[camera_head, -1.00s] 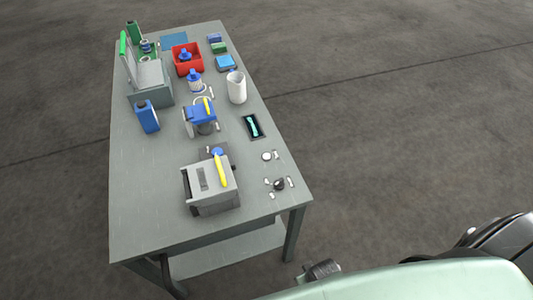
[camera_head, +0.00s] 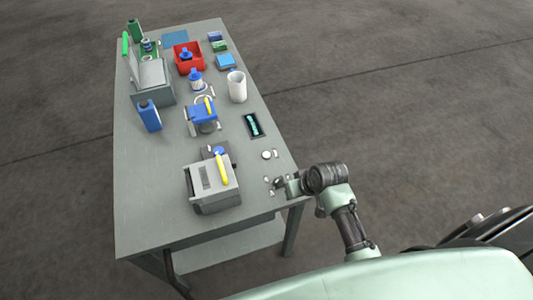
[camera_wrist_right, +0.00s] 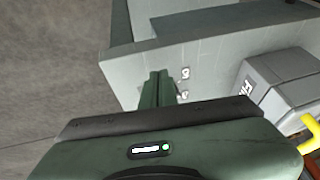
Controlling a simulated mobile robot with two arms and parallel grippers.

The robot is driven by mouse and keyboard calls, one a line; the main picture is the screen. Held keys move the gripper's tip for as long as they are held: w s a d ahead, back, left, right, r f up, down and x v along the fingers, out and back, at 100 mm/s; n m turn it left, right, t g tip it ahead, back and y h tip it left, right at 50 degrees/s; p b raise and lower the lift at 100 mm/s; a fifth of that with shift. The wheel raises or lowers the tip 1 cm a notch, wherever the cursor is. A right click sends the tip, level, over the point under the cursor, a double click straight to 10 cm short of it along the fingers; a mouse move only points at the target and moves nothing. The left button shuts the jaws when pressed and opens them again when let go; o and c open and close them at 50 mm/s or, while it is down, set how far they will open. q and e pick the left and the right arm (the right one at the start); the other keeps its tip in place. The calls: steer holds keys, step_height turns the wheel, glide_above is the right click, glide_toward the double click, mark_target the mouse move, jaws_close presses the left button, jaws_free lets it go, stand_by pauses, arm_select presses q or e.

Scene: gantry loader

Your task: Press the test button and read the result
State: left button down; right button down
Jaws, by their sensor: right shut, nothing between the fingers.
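My right gripper (camera_head: 281,186) is over the right front edge of the table, at the spot with small white labels. It hides the dark round knob-like part there, and I cannot tell whether it touches it. In the right wrist view my gripper (camera_wrist_right: 158,87) has its fingers together and empty, with white labels (camera_wrist_right: 185,73) beside them. A small round light part (camera_head: 267,155) sits just behind on the table. Which part is the test button is not clear. A dark rectangle with a cyan shape (camera_head: 253,125) lies farther back; no result is readable. My left gripper is not in view.
A grey box fixture with a yellow handle (camera_head: 222,170) stands left of my right gripper. The table's (camera_head: 150,210) front left is bare.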

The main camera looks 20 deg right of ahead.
steer(key=shift+m+t+y, duration=0.5)
steer(key=shift+t+y, duration=0.1)
steer(key=shift+y, duration=0.2)
steer(key=w+r, duration=0.1)
steer(key=w, duration=0.2)
steer(key=w+r, duration=0.1)
steer(key=w, duration=0.2)
steer(key=w+r, duration=0.1)
steer(key=w, duration=0.2)
steer(key=shift+r, duration=0.2)
steer(key=w+a+r+m+t+y, duration=0.1)
steer(key=w+r+y, duration=0.1)
steer(key=w+r, duration=0.3)
steer(key=w, duration=0.3)
steer(key=shift+w+r+t, duration=0.3)
steer(key=shift+w+r, duration=0.1)
steer(key=b, duration=0.7)
glide_above(269, 156)
step_height(269, 156, down, 7)
steer(key=shift+w+f, duration=0.1)
steer(key=shift+f+b, duration=0.45)
steer(key=shift+f, duration=0.4)
steer(key=shift+f, duration=0.1)
steer(key=shift+f, duration=0.3)
